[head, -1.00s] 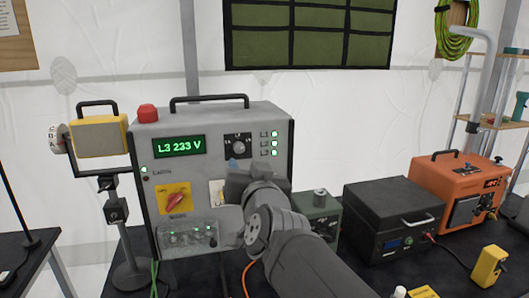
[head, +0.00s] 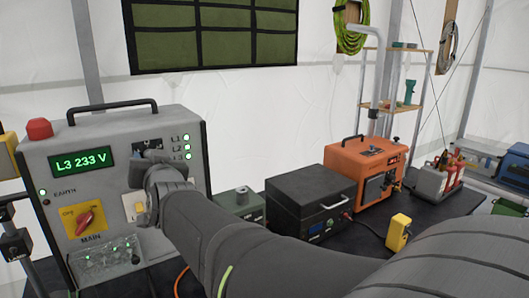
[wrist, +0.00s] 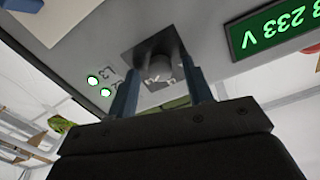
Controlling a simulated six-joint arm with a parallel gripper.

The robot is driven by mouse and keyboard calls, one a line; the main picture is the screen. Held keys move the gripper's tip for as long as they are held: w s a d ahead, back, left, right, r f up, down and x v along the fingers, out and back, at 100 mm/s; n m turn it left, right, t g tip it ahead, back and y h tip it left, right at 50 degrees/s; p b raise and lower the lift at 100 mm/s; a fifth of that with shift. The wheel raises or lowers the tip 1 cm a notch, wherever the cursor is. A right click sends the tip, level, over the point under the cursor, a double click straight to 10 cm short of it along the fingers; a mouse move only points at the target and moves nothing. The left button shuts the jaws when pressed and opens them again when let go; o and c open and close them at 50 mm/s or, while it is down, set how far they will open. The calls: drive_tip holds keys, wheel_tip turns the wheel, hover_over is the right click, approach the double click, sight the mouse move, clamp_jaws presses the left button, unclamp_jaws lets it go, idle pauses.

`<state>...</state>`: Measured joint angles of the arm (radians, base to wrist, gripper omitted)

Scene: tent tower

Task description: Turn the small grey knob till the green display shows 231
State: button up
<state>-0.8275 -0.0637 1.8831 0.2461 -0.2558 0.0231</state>
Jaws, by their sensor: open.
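The green display (head: 83,164) on the grey panel box (head: 40,160) reads "L3 233 V". It also shows, upside down, in the wrist view (wrist: 270,32). The small grey knob (wrist: 160,67) sits on a dark square plate (wrist: 148,46). My gripper (wrist: 162,84) is open, with one finger on each side of the knob; I cannot tell whether either finger touches it. In the head view my gripper (head: 150,172) is in front of the panel and hides the knob; only part of the dark plate shows above it.
Green lamps L1 to L3 (head: 187,147) are right of the plate. A red switch on a yellow plate (head: 84,220) is below the display. A dark green box (head: 240,204), a black box (head: 308,203) and an orange unit (head: 362,172) stand to the right.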

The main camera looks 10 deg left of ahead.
drive_tip(key=c, duration=1)
drive_tip(key=shift+n, duration=0.4)
drive_tip(key=n, duration=1.1)
drive_tip(key=o, duration=1)
